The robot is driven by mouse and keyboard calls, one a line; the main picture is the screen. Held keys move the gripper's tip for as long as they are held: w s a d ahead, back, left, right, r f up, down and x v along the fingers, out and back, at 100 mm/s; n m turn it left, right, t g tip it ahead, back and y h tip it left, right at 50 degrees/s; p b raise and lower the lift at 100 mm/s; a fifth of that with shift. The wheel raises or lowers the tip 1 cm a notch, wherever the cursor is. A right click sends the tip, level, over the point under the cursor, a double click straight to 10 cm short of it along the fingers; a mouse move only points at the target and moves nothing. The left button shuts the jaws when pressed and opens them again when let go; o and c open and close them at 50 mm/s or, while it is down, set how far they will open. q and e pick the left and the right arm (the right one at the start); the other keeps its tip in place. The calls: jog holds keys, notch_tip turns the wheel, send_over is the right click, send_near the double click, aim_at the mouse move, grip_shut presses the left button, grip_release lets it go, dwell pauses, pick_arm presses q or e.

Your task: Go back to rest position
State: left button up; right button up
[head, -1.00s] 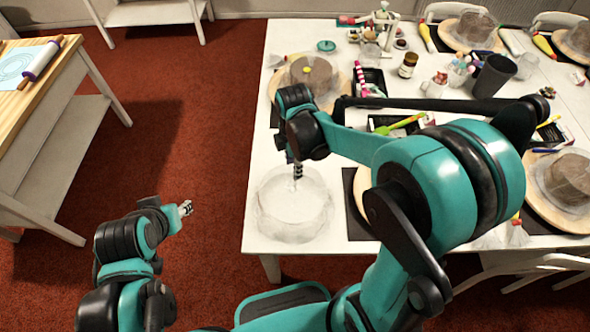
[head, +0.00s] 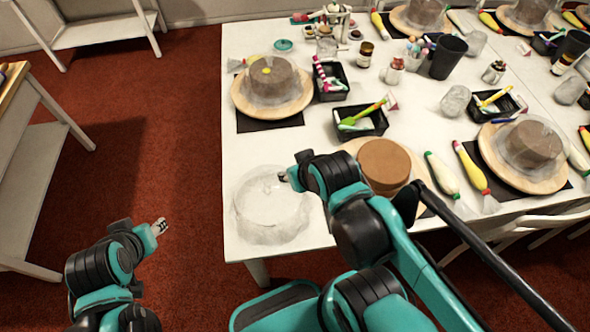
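My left gripper (head: 160,227) is at the lower left, over the red carpet and clear of the table. It looks empty, but its fingers are too small to judge. My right gripper (head: 284,177) is at the table's near left corner, beside the upper right edge of a clear crumpled plastic cover (head: 270,208). I cannot tell whether it touches the cover or how its fingers stand. My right arm covers part of a bare brown cake (head: 383,160) on a round wooden turntable.
The white table (head: 420,120) fills the right side. It holds plastic-covered cakes on turntables (head: 271,85), black trays (head: 361,120), piping bags (head: 443,174) and a dark cup (head: 447,57). A wooden side table (head: 30,150) stands at left. Open carpet (head: 150,130) lies between.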

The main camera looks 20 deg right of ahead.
pick_arm(q)
notch_tip(320, 180, down, 7)
jog(key=b, duration=0.7)
pick_arm(e)
notch_tip(320, 180, down, 7)
pick_arm(q)
jog(key=shift+r, duration=0.15)
jog(key=shift+c, duration=0.5)
pick_arm(e)
jog(key=shift+r, duration=0.15)
jog(key=shift+c, duration=0.5)
pick_arm(q)
jog(key=shift+d, duration=0.1)
jog(key=shift+c, duration=0.2)
pick_arm(e)
jog(key=shift+d, duration=0.15)
jog(key=shift+c, duration=0.2)
